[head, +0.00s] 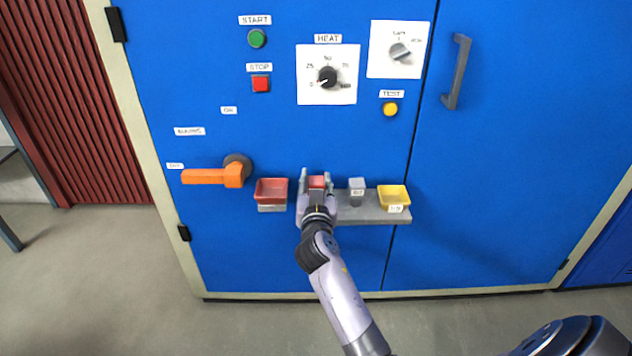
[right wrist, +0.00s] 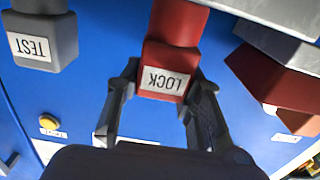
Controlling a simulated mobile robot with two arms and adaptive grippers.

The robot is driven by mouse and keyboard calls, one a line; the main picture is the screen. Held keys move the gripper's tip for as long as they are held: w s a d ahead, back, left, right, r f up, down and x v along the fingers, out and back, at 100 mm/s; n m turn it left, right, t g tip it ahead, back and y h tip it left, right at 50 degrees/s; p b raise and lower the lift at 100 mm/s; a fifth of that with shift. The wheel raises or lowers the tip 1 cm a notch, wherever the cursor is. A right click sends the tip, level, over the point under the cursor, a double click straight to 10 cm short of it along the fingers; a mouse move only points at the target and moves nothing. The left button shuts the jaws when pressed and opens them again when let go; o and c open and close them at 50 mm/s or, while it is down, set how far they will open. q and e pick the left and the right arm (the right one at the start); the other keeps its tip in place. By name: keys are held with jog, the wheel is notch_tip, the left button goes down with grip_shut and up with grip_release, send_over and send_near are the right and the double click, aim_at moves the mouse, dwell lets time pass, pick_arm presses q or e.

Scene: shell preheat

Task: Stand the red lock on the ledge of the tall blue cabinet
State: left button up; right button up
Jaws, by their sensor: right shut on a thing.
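The red lock (head: 316,182), a block with a white LOCK label, is between the fingers of my right gripper (head: 316,186). It also shows large in the right wrist view (right wrist: 168,60), label upside down, with a finger on each side. My right gripper is shut on it. The grey ledge (head: 350,216) runs along the front of the tall blue cabinet (head: 480,200), and my gripper is over its left part. Whether the lock's foot touches the ledge is hidden. My left gripper is not in view.
A grey TEST block (head: 357,190) and a yellow tray (head: 394,197) stand on the ledge to the right. A red tray (head: 271,190) is close on the left. An orange handle (head: 212,176) sticks out further left. Buttons and dials are above.

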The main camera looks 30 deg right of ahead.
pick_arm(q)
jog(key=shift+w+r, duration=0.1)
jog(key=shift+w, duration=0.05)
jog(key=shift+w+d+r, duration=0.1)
pick_arm(e)
jog(key=o, duration=1.2)
